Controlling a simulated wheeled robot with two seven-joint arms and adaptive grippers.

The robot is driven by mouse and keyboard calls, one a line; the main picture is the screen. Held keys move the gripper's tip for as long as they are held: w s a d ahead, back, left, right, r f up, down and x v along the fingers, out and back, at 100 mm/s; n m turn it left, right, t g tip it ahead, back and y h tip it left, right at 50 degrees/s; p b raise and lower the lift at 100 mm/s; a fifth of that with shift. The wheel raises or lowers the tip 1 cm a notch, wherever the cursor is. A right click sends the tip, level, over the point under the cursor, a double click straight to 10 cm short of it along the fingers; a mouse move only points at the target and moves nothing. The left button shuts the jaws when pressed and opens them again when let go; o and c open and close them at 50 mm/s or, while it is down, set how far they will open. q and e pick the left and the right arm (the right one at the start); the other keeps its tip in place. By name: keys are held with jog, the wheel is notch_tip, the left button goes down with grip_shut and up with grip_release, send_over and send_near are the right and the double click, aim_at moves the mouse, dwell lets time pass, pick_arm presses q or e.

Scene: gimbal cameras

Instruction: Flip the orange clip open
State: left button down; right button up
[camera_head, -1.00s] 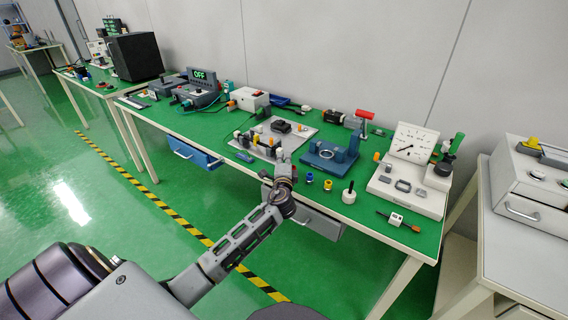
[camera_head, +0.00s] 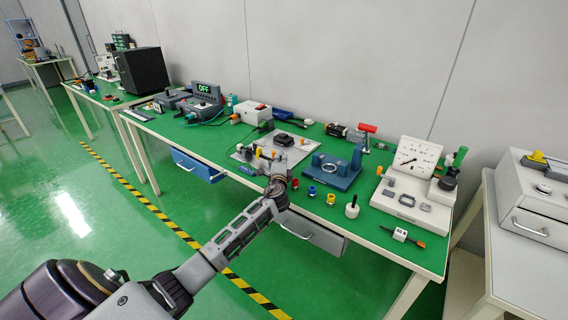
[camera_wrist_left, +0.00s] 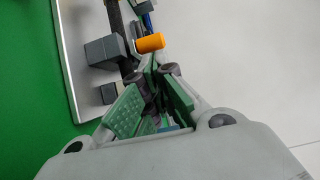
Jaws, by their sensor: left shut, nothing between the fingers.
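The orange clip (camera_wrist_left: 150,43) shows in the left wrist view as a short orange cylinder beside dark and grey parts on a pale board. It lies just beyond my left fingertips (camera_wrist_left: 158,72), which are shut and empty. I cannot tell whether they touch it. In the head view, my left gripper (camera_head: 277,163) is over the front of the grey board (camera_head: 243,154). A small orange piece (camera_head: 258,151) stands on the board just left of it; the gripper and arm hide part of the board. My right gripper is not in view.
A blue fixture (camera_head: 332,174) with a ring stands right of the board. Small red, yellow and white-black pieces sit near the table's front edge. A white gauge panel (camera_head: 412,162) stands farther right. Control boxes (camera_head: 200,107) stand to the left.

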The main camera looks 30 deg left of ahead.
pick_arm(q)
jog(key=shift+a, duration=0.1)
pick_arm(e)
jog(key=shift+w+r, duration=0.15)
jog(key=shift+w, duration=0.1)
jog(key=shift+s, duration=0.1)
pick_arm(q)
jog(key=shift+s+a+m+h, duration=0.1)
jog(key=shift+a+m+h, duration=0.15)
jog(key=shift+h, duration=0.25)
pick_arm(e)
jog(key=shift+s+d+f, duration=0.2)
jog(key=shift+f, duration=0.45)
pick_arm(q)
jog(key=shift+t, duration=0.3)
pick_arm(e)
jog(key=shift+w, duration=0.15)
